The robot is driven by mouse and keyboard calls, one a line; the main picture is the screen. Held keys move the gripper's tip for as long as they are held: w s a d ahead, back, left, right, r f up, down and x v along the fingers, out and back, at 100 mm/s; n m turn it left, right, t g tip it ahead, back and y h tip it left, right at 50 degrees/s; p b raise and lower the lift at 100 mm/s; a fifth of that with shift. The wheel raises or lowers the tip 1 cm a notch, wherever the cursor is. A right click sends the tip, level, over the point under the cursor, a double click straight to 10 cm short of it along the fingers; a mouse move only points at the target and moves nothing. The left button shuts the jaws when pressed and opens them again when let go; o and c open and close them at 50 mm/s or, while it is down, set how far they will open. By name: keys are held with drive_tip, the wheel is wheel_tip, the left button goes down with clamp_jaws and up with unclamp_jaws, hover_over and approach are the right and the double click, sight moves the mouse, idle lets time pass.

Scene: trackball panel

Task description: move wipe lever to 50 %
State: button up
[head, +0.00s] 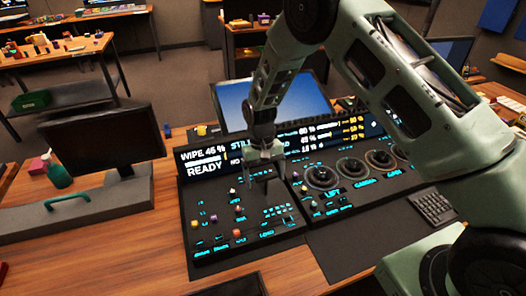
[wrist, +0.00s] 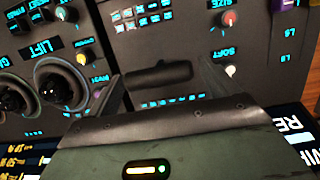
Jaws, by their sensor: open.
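The black control panel (head: 215,262) lies on the desk. Its display (head: 203,161) reads "WIPE 46 %" with "READY" below. My gripper (head: 266,178) is open, pointing down over the upper part of the left panel section. In the wrist view, a dark bar-shaped handle (wrist: 160,76), which looks like the wipe lever, lies crosswise between the spread fingers. A dark slot shows beside it. I cannot tell whether a finger touches the handle. In the head view my gripper hides the lever.
Several small coloured knobs stand close by, including a red one (wrist: 229,18) and a white one (wrist: 230,71). Round trackballs (head: 321,178) line the section to the right.

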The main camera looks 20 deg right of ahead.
drive_tip(key=b+v, duration=0.2)
drive_tip(key=v, duration=1.4)
drive_tip(key=shift+w+r, duration=0.1)
